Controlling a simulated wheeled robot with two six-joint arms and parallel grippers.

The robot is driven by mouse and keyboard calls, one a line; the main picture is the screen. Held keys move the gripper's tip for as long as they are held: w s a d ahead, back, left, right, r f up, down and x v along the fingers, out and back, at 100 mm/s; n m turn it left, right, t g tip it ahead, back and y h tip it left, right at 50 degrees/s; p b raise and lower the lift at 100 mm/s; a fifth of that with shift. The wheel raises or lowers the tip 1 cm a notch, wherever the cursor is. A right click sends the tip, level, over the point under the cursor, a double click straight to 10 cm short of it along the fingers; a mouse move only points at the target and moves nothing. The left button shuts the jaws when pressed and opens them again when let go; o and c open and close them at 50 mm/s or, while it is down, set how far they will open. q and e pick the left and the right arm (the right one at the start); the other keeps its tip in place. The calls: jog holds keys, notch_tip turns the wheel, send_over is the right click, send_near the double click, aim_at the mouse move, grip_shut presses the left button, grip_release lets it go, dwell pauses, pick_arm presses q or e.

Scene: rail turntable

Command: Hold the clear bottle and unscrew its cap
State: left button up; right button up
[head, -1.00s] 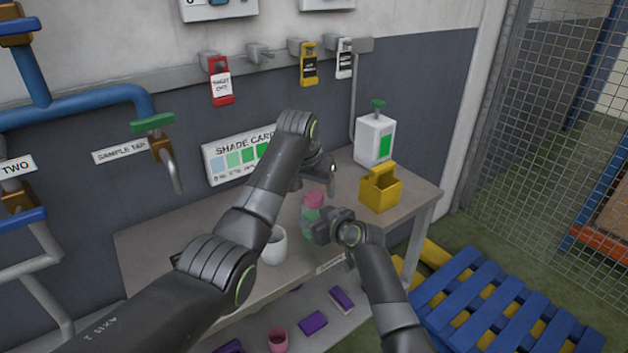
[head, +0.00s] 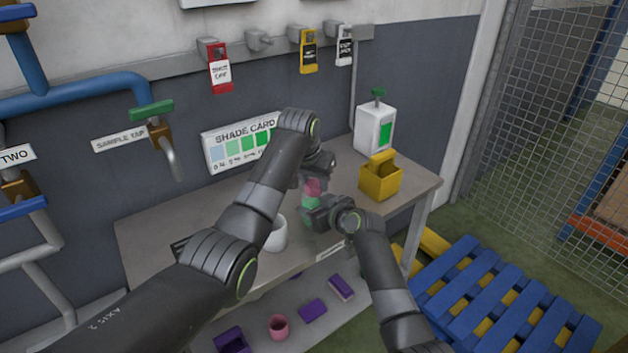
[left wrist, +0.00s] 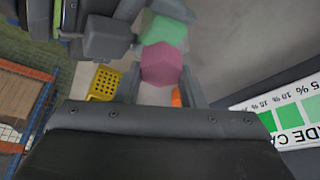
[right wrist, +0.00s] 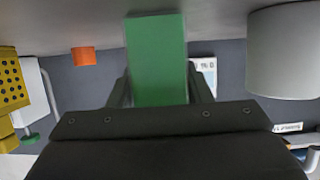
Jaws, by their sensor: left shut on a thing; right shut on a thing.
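The bottle (head: 312,203) looks green and stands upright on the bench, its lower part hidden by my right gripper in the head view. Its pink cap (head: 312,187) sits at its top. My left gripper (head: 317,178) comes from above and is shut on the cap; the cap (left wrist: 161,64) lies between its fingers in the left wrist view, with the green bottle (left wrist: 165,30) right beyond. My right gripper (head: 314,212) is shut on the bottle from the side; the green body (right wrist: 156,60) fills the space between its fingers in the right wrist view.
A white cup (head: 275,236) stands left of the bottle. A yellow box (head: 381,180) and a white dispenser (head: 374,130) stand at the right on the bench. The lower shelf holds a pink cup (head: 279,327) and purple pieces. A blue pallet (head: 490,300) lies right.

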pick_arm(q)
jog(key=shift+c, duration=0.5)
jog(key=n+y, duration=0.1)
jog(key=n, duration=0.2)
jog(key=shift+n+t+y, duration=0.3)
jog(key=shift+n+y, duration=0.3)
jog(key=shift+n, duration=0.9)
jog(key=shift+n+y, duration=0.3)
jog(key=shift+n, duration=0.4)
jog(key=shift+r, duration=1.6)
jog(key=shift+r, duration=2.4)
